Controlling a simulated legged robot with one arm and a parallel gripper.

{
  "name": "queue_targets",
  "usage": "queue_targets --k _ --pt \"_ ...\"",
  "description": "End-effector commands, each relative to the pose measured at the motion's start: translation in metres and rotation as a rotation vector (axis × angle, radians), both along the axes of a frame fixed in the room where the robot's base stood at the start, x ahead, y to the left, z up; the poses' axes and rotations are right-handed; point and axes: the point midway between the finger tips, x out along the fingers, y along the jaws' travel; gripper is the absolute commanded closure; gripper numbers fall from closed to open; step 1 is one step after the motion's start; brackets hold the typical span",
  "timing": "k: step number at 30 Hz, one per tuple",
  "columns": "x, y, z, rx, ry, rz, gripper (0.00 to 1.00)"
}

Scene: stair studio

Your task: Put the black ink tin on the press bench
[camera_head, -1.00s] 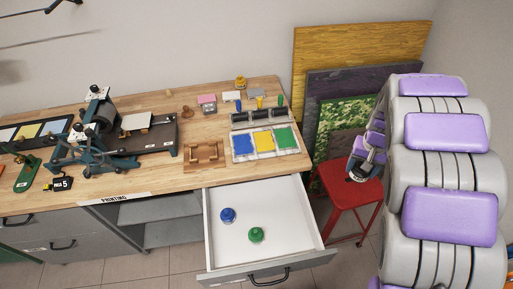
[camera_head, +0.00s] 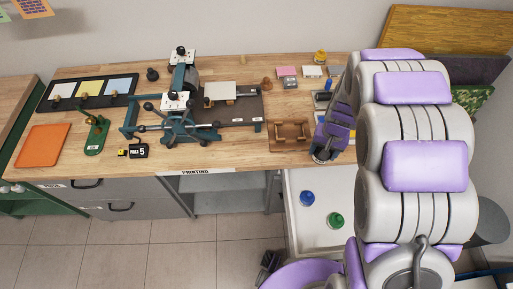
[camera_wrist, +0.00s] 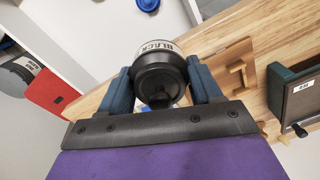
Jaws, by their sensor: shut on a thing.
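The black ink tin (camera_wrist: 158,80) has a dark lid and a pale label reading BLACK. In the wrist view it sits between the two blue-grey fingers of my gripper (camera_wrist: 160,88), which are shut on it.
A wooden holder (camera_head: 289,135) stands left of my gripper. Bare wood shows between the sign and the holder.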

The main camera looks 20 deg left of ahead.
Motion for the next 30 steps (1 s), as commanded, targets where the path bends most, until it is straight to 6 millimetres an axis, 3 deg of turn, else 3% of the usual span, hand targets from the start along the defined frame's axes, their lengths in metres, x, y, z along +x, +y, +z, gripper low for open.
queue_targets --k 3,9,17,23,30 --pt "-0.023 0.037 -0.014 -0.011 0.003 0.041 0.81" --pt "-0.061 0.083 -0.037 -0.03 0.002 0.092 0.81" --pt "-0.092 0.102 -0.051 -0.036 -0.002 0.128 0.81" --pt "-0.09 0.108 -0.053 -0.031 -0.007 0.133 0.81" --pt "-0.067 0.156 -0.061 -0.039 -0.01 0.138 0.81"
